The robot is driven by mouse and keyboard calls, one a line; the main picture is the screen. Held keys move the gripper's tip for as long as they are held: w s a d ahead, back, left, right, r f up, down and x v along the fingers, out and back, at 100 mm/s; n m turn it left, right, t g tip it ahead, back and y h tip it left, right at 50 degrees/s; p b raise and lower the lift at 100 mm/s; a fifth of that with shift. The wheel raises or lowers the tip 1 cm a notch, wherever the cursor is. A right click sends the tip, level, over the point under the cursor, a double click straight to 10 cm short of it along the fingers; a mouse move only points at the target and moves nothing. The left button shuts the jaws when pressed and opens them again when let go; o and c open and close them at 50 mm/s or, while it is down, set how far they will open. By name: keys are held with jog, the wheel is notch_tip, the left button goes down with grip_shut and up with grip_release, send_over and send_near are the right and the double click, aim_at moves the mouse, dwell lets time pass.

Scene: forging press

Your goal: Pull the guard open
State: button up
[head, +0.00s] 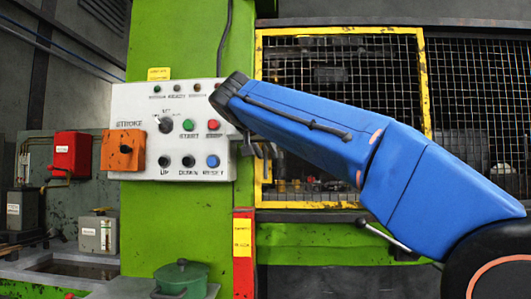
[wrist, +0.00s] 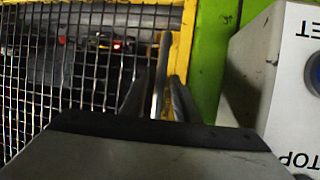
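The guard is a wire-mesh panel in a yellow frame (head: 340,31). It stands closed across the press opening in the head view, right of the green column. In the wrist view its yellow frame edge (wrist: 182,50) and mesh (wrist: 75,55) fill the upper left. A grey upright handle bar (wrist: 161,65) stands at that frame edge. My gripper (wrist: 160,90) has one finger on each side of the bar, with what look like small gaps, so it appears open around the handle.
A white control panel (head: 135,180) with buttons and an orange stroke box sits close left of my wrist; its side also shows in the wrist view (wrist: 252,70). A red post (head: 243,275) and a green pot-like part (head: 181,278) stand below.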

grip_shut()
jog(key=s+d, duration=0.1)
jog(key=d, duration=4.5)
jog(key=shift+s, duration=0.3)
jog(key=shift+r, duration=0.1)
jog(key=shift+o, duration=0.9)
grip_release()
jog(key=v, duration=1.7)
jog(key=shift+s, duration=0.25)
